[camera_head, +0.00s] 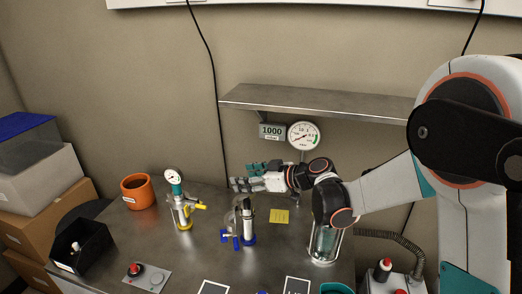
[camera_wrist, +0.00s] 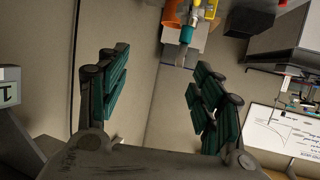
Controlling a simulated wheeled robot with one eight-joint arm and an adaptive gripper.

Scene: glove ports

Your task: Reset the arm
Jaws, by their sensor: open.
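My gripper (camera_head: 243,177) is open, with nothing between its fingers. In the head view it is held above the steel table, in front of the wall and below the shelf, pointing left. In the wrist view its two teal-padded fingers (camera_wrist: 160,75) stand wide apart, with bare wall behind the gap. My arm comes in from the right and hides part of the table's back right and part of the glass cylinder (camera_head: 326,243).
On the table (camera_head: 205,255) stand an orange pot (camera_head: 138,191), a yellow-handled valve with gauge (camera_head: 181,207), a blue-handled valve (camera_head: 244,225), a black bin (camera_head: 82,246) and a red-button box (camera_head: 147,276). A shelf (camera_head: 320,103) is above my gripper, with a display (camera_head: 272,131) and dial (camera_head: 303,135) beneath.

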